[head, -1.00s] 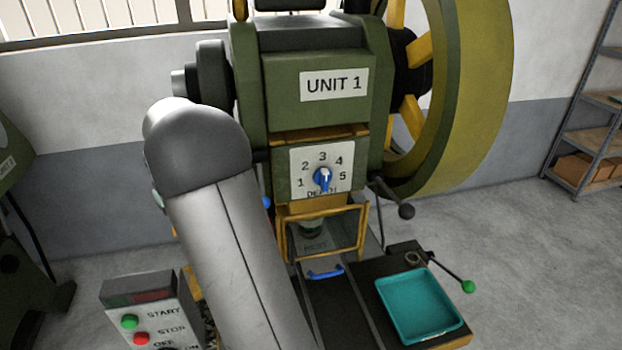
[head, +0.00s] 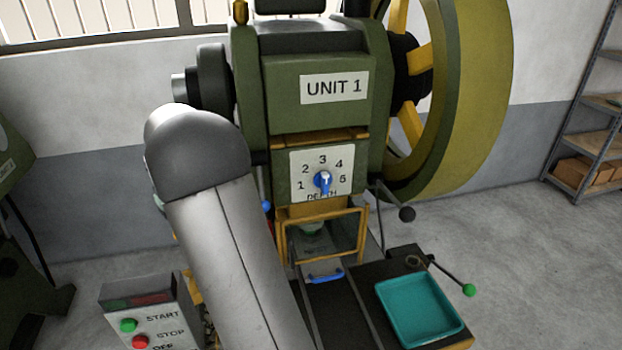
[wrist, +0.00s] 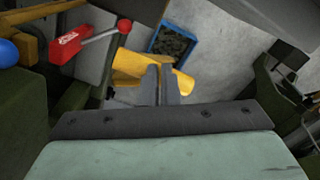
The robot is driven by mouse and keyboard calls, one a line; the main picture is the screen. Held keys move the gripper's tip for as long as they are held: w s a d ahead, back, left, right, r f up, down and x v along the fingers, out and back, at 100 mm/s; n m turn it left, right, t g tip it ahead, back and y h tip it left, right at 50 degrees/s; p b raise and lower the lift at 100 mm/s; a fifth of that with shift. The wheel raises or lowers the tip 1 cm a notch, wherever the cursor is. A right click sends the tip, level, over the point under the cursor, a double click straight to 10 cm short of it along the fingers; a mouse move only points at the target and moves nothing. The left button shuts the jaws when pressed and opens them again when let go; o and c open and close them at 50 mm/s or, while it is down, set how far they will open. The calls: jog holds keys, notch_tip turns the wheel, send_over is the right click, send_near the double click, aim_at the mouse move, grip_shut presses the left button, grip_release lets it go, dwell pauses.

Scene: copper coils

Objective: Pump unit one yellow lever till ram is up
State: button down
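The Unit 1 press (head: 320,90) stands in the middle of the head view. Its ram area behind the yellow-framed guard (head: 325,238) is only partly visible, so the ram's height is unclear. In the wrist view a yellow bar (wrist: 130,67), apparently the lever, lies across the picture behind my fingertips. My gripper (wrist: 161,84) has its two grey fingers close together over that bar. I cannot tell whether part of the bar is between them. In the head view my arm hides the gripper and lever.
A blue bin (wrist: 173,45) lies beyond the yellow bar. The head view shows a start/stop box (head: 150,318), a teal tray (head: 420,305) and a flywheel (head: 475,90).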

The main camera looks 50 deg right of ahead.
jog(key=s+a+r+p, duration=0.1)
jog(key=s+r+p, duration=0.1)
jog(key=r, duration=0.3)
jog(key=s+a+r+p, duration=0.2)
jog(key=r+p, duration=0.2)
jog(key=r, duration=0.2)
jog(key=shift+s+a+r, duration=0.15)
jog(key=shift+s+a, duration=0.1)
jog(key=shift+s, duration=0.15)
dwell(0.3)
notch_tip(320, 180, up, 7)
jog(key=shift+p, duration=0.3)
dwell(0.3)
dwell(0.5)
